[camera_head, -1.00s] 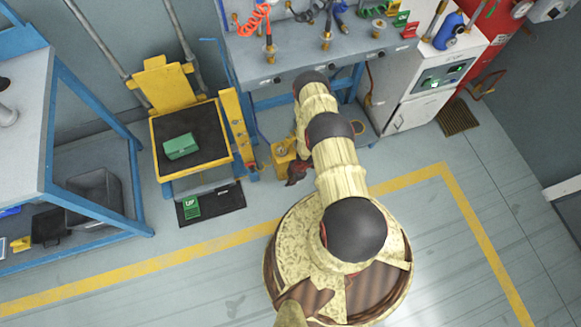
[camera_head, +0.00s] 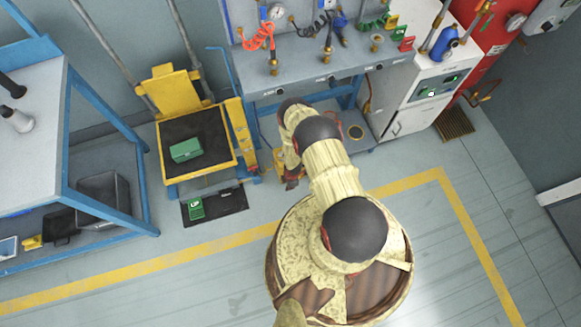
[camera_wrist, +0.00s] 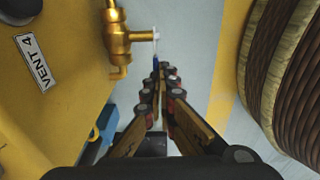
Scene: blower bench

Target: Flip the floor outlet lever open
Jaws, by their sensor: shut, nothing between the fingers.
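The floor outlet shows in the wrist view as a brass valve (camera_wrist: 117,38) on a yellow box marked VENT 4 (camera_wrist: 48,75). In the head view my gripper (camera_head: 291,183) is low by the floor, and my arm hides most of the outlet.
A yellow lift table (camera_head: 237,168) with a green box (camera_head: 186,150) stands left of my gripper. A blue-framed bench (camera_head: 290,83) with hoses and gauges is behind it. A black mat (camera_head: 228,201) lies on the floor at left. Floor at right is clear.

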